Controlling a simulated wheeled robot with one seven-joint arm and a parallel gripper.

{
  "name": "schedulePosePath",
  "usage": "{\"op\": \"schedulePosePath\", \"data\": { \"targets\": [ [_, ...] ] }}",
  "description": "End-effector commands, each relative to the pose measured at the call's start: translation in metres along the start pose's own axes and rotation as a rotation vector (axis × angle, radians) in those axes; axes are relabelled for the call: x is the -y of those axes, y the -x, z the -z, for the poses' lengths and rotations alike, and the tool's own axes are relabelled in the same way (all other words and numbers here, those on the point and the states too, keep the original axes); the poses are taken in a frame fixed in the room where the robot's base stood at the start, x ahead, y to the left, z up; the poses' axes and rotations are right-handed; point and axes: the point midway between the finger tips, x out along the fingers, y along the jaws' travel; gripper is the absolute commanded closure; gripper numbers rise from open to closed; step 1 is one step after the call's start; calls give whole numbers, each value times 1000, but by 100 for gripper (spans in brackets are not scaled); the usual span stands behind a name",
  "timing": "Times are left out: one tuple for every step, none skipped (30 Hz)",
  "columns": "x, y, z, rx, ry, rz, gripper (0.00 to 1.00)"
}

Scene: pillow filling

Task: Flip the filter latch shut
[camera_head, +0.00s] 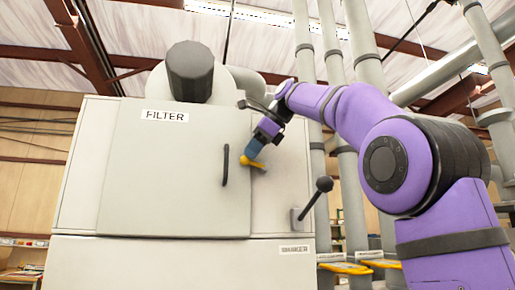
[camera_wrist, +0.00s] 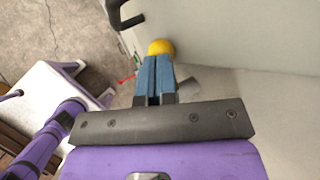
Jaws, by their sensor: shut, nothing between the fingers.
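The filter cabinet has a pale door (camera_head: 175,180) labelled FILTER, which sits flush in its frame. The filter latch (camera_head: 257,165) is a short yellow lever with a yellow ball end, by the door's right edge. Its yellow ball (camera_wrist: 160,47) also shows in the wrist view, just beyond my fingertips. My gripper (camera_head: 251,153) is at the latch, its blue fingers together and empty. In the wrist view my gripper (camera_wrist: 153,62) is very close to the ball; I cannot tell whether they touch. The fingers hide most of the latch's lever there.
A black door handle (camera_head: 225,165) stands left of the latch; it shows at the top of the wrist view (camera_wrist: 122,16). A shaker lever with a black knob (camera_head: 324,184) juts out at the lower right. Grey vertical pipes (camera_head: 372,90) rise behind my arm.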

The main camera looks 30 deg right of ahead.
Motion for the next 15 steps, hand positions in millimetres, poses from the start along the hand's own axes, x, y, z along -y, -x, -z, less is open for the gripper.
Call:
{"op": "schedulePosePath", "data": {
  "targets": [
    [-1, -3, -1, -28, 17, -3, 100],
    [-2, -4, -1, -23, 13, -3, 100],
    [-3, -5, -1, -21, 11, -2, 100],
    [-3, -6, -1, -21, 11, -1, 100],
    [-4, -7, -1, -20, 11, -1, 100],
    [-5, -8, -1, -20, 11, -2, 100],
    [-5, -8, -1, -20, 11, -2, 100],
    [-6, -9, -2, -19, 11, -2, 100],
    [-6, -10, -2, -19, 11, -2, 100],
    [-6, -11, -2, -19, 10, -2, 100],
    [-6, -12, -2, -19, 10, -2, 100],
    [-7, -12, -2, -18, 10, -2, 100],
    [-7, -13, -2, -18, 10, -2, 100],
    [-7, -13, -2, -18, 10, -2, 100],
    [-7, -14, -2, -18, 10, -2, 100]
  ]
}}
